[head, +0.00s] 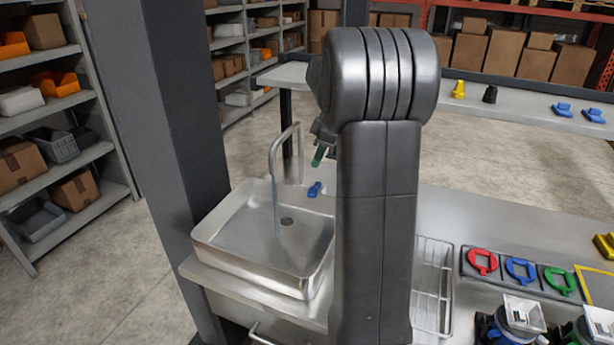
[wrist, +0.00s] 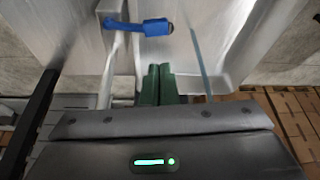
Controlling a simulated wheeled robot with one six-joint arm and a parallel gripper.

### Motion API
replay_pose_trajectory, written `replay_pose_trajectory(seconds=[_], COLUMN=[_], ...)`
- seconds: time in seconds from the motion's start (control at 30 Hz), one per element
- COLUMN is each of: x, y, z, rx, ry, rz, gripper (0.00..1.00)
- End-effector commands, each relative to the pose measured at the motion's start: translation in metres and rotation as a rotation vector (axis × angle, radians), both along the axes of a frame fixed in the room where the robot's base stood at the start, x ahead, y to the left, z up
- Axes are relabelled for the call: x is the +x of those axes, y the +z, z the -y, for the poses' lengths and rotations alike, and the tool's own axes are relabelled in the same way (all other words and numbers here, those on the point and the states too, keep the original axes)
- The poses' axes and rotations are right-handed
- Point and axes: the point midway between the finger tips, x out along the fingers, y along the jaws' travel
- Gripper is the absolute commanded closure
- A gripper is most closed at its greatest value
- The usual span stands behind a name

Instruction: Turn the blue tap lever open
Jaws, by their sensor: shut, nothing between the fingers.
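The blue tap lever (head: 315,189) stands at the back right of the steel sink, beside the curved steel tap (head: 272,165). In the wrist view the lever (wrist: 140,25) shows near the top, its arm pointing right. My gripper (head: 319,155) has green fingers and is above the lever in the head view, apart from it. In the wrist view the fingers (wrist: 157,85) are together and empty, below the lever in the picture. My arm hides part of the area right of the sink in the head view.
The sink basin (head: 215,240) is empty. A dark post (head: 170,150) stands left of it. A wire rack (head: 447,285) and red, blue and green rings (head: 482,262) lie to the right. A raised shelf (head: 530,108) runs behind the counter.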

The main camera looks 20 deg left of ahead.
Motion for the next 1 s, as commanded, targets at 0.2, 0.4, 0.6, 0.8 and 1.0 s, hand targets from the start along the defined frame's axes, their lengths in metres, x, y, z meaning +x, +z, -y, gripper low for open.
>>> replay_pose_trajectory(seconds=[0.2, 0.4, 0.6, 0.8, 1.0], x=[-0.001, -0.003, -0.004, -0.005, -0.005], y=[-0.019, -0.054, -0.082, -0.094, -0.095], z=[-0.009, -0.021, -0.031, -0.035, -0.035], rx=[-0.008, -0.008, -0.006, -0.006, -0.005], ry=[0.028, 0.027, 0.025, 0.024, 0.024], rz=[0.002, 0.002, 0.004, 0.005, 0.006], gripper=[1.00, 1.00, 1.00, 1.00, 1.00])
